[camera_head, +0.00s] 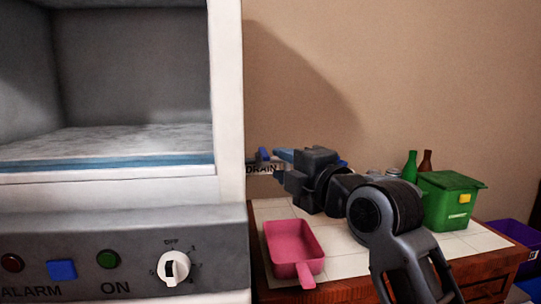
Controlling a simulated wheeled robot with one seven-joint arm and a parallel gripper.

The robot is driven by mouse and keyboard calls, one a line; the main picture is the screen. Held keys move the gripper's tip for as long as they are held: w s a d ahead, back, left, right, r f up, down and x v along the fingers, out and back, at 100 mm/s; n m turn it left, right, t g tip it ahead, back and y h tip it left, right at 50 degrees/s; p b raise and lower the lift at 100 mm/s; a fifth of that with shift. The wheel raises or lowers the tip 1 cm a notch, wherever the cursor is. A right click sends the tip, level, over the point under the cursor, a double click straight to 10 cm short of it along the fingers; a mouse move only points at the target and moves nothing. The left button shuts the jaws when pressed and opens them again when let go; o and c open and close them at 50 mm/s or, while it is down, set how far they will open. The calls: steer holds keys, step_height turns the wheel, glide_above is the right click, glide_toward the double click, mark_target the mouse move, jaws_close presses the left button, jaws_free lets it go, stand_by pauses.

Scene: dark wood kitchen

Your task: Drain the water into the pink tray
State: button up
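The pink tray (295,243) sits on the white-tiled counter at the lower middle, its handle towards me. It looks empty, with no water visible in it. A drain fitting with a "DRAIN" label (261,169) and a blue part (263,154) sticks out from the right side of the white appliance, above and left of the tray. My gripper (280,164) is at this fitting, reaching in from the right and partly hiding it. Its fingertips are small and overlap the fitting, so I cannot tell whether they touch it or are open or shut.
The white appliance (228,120) fills the left side; its open chamber holds a shallow bluish layer (110,165). Its panel has a white knob (173,267). A green lidded bin (448,205) and bottles (411,165) stand at the counter's right. A purple container (515,234) is beyond.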

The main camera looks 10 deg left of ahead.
mark_target(266, 154)
steer(key=shift+p+x, duration=0.65)
steer(key=shift+x, duration=2.9)
steer(key=shift+c, duration=0.4)
jaws_close()
steer(key=shift+f, duration=0.1)
